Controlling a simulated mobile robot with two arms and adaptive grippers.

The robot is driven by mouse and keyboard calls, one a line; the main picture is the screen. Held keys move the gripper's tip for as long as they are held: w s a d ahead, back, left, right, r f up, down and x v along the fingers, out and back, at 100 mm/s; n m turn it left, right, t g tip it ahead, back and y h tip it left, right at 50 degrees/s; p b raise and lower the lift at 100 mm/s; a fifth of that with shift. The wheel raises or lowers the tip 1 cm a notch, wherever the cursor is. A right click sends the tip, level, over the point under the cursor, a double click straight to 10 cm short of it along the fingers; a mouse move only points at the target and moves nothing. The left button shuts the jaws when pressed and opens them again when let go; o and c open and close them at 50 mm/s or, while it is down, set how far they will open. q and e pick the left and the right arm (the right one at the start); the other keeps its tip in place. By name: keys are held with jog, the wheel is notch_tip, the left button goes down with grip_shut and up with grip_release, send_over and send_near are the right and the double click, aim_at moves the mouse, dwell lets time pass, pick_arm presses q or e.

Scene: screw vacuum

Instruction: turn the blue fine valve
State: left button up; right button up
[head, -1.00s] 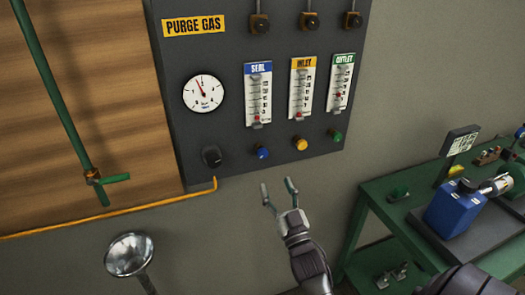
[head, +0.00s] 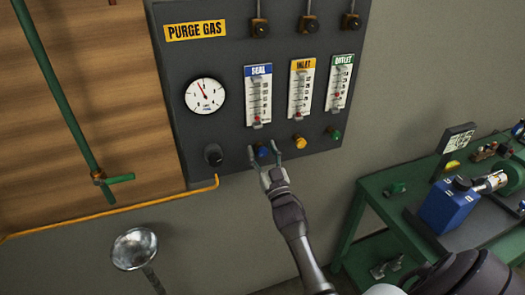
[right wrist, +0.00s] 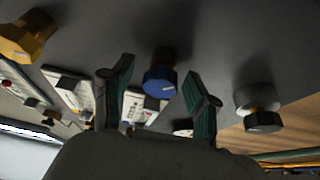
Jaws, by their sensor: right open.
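The blue fine valve (head: 262,150) is a small knob low on the dark purge gas panel (head: 225,140), below the SEAL flowmeter (head: 258,95). My right gripper (head: 264,150) is open in front of it, with a fingertip to either side of the knob in the head view. In the right wrist view the blue knob (right wrist: 160,82) shows between the two open green-padded fingers (right wrist: 153,88), a little beyond their tips. I cannot tell whether either finger touches it. My left gripper is not in view.
The yellow knob (head: 299,142) and green knob (head: 333,133) are to the right of the blue one. A black knob (head: 213,155) is to the left, under the round gauge (head: 205,95). A green bench (head: 375,195) with equipment stands at the right.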

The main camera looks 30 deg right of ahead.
grip_shut()
jog(key=shift+n, duration=0.4)
jog(key=shift+n+y, duration=0.7)
jog(key=shift+n, duration=0.5)
jog(key=n+y, duration=0.2)
jog(key=n, duration=0.1)
jog(key=shift+n+b, duration=0.3)
jog(key=shift+n, duration=0.1)
jog(key=n+y, duration=0.2)
jog(key=n, duration=0.1)
jog(key=shift+n+g+y+p, duration=0.5)
jog(key=shift+n+y, duration=0.2)
jog(key=shift+n, duration=1.4)
